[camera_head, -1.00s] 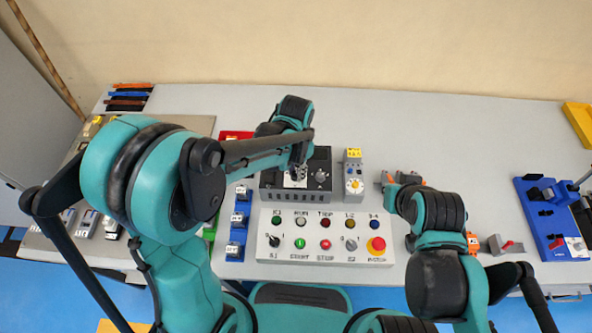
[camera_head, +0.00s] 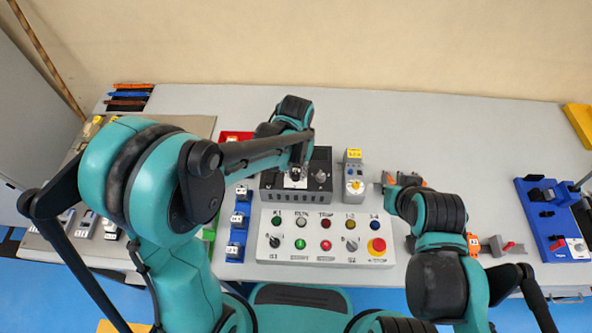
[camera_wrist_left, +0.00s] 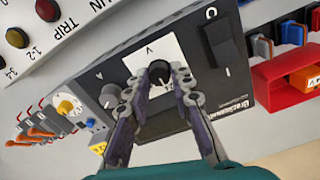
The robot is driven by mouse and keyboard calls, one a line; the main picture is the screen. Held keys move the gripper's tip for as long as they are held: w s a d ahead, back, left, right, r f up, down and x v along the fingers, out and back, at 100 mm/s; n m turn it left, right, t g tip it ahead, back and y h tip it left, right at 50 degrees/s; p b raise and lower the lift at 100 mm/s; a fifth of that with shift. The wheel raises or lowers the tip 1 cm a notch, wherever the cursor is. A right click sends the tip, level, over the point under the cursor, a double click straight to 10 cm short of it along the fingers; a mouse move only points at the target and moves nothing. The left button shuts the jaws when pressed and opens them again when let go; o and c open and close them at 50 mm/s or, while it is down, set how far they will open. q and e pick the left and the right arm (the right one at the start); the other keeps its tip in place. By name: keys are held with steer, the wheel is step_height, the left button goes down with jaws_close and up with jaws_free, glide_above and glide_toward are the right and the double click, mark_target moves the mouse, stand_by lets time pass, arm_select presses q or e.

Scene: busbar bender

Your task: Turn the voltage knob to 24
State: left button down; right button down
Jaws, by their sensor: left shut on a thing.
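The black power supply (camera_head: 320,172) stands near the middle of the table. In the left wrist view, its front panel (camera_wrist_left: 220,88) shows a black voltage knob (camera_wrist_left: 158,72) on a white dial plate marked V. My left gripper (camera_wrist_left: 159,78) reaches over the panel with one finger on each side of this knob and is shut on it. The knob's pointer and the scale numbers are too small or covered to read. In the head view my left gripper (camera_head: 297,172) is small and partly hides the dial.
A rocker switch (camera_wrist_left: 224,45) is on the other side. The white button panel (camera_head: 325,258) lies in front of the supply. A grey device with a yellow label (camera_head: 354,170) stands to its right.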

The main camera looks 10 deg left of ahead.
mark_target(296, 174)
arm_select(q)
steer(key=c, duration=1.3)
jaws_free()
step_height(296, 174, up, 12)
steer(key=s+a+t, duration=0.2)
steer(key=s+a, duration=0.1)
steer(key=a, duration=0.1)
steer(key=s+a+n+t, duration=0.1)
steer(key=s+a+t, duration=0.1)
steer(key=s+a, duration=0.2)
steer(key=s+a+n+t, duration=0.1)
steer(key=s+a+t, duration=0.2)
steer(key=a, duration=0.1)
steer(key=shift+s+a+r, duration=0.2)
steer(key=shift+s+a, duration=0.1)
